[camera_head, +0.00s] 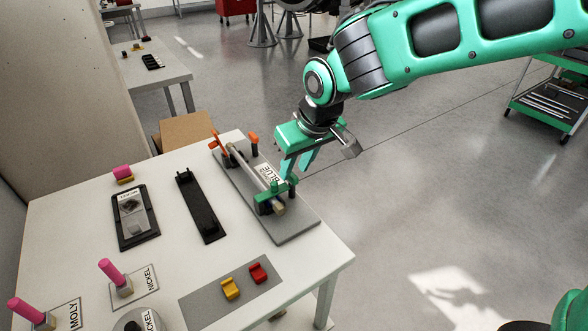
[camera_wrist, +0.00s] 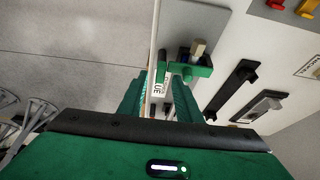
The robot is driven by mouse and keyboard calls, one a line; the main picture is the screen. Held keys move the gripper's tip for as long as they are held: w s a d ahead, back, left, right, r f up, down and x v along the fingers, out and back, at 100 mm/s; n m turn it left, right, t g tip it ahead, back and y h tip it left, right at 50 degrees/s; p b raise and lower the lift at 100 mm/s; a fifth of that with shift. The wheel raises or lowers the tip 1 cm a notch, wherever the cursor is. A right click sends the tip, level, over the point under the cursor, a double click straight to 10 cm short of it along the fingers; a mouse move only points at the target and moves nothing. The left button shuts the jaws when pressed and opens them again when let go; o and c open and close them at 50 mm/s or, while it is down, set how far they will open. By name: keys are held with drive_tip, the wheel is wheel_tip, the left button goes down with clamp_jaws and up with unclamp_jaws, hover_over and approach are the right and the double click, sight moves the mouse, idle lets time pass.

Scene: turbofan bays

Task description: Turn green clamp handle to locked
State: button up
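The green clamp (camera_head: 270,196) sits at the near end of a grey fixture plate (camera_head: 290,222) on the white table. Its green handle (camera_head: 292,184) stands up at the clamp's right side; it also shows in the wrist view (camera_wrist: 163,68). A pale tube (camera_head: 248,172) lies along the plate and runs into the clamp. My gripper (camera_head: 294,174) is above the plate's right edge, close to the handle. In the wrist view its two green fingers (camera_wrist: 160,92) are apart, with the handle ahead of them. I cannot tell whether they touch it.
An orange clamp (camera_head: 228,152) and orange-topped post (camera_head: 254,143) stand at the plate's far end. A black holder (camera_head: 201,207) and black tray (camera_head: 135,216) lie to the left. Yellow (camera_head: 230,289) and red (camera_head: 258,273) blocks sit in front. Floor right of the table is clear.

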drive_tip(key=shift+x, duration=1.1)
clamp_jaws()
